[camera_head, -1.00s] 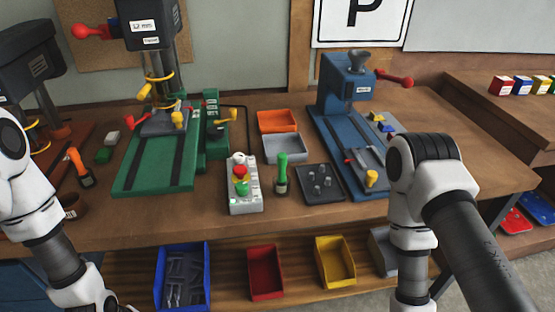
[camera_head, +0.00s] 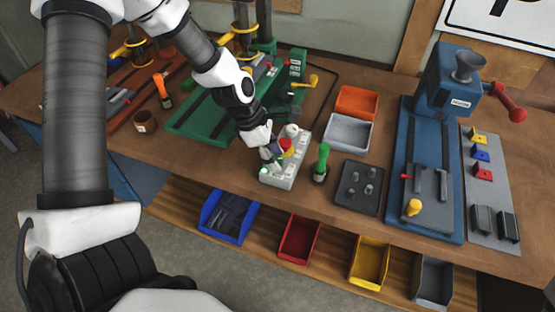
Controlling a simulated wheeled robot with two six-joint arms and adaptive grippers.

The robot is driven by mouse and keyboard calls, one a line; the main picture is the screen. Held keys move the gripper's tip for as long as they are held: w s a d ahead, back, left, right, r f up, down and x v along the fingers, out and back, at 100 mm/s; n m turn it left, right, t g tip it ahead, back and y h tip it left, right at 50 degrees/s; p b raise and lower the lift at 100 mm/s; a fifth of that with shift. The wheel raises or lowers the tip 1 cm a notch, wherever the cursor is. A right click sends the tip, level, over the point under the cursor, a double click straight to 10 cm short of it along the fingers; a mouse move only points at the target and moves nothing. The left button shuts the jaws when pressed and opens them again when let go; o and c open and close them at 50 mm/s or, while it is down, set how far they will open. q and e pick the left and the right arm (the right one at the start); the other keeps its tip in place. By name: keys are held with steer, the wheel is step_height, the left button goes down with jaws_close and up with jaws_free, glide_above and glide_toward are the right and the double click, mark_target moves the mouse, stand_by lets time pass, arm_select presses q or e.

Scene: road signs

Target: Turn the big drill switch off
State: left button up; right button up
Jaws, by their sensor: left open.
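The light grey switch box (camera_head: 287,174) stands on the workbench in front of the green drill base (camera_head: 205,118). It carries a red button (camera_head: 287,146), a green button (camera_head: 264,170) near its front end and a pale knob (camera_head: 292,130) at its back. My left gripper (camera_head: 273,156) is over the box from its left side, at the red button. Its fingers are small and partly merge with the box and button, so I cannot tell whether they touch. It is open. My left arm hides the head of the green drill. My right gripper is out of view.
A green-handled tool (camera_head: 321,163) stands just right of the box. A dark tray with pegs (camera_head: 347,202), an orange bin (camera_head: 357,103), a grey bin (camera_head: 349,132) and a blue machine (camera_head: 402,160) lie further right. Coloured bins sit on the shelf below.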

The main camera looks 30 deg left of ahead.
arm_select(q)
steer(key=shift+w+d+f, duration=0.15)
steer(key=shift+w+f, duration=0.15)
steer(key=shift+f, duration=0.15)
steer(key=shift+w, duration=0.15)
steer(key=shift+a, duration=0.2)
steer(key=shift+s+a+r, duration=0.1)
steer(key=shift+s, duration=0.2)
steer(key=shift+c, duration=0.9)
jaws_close()
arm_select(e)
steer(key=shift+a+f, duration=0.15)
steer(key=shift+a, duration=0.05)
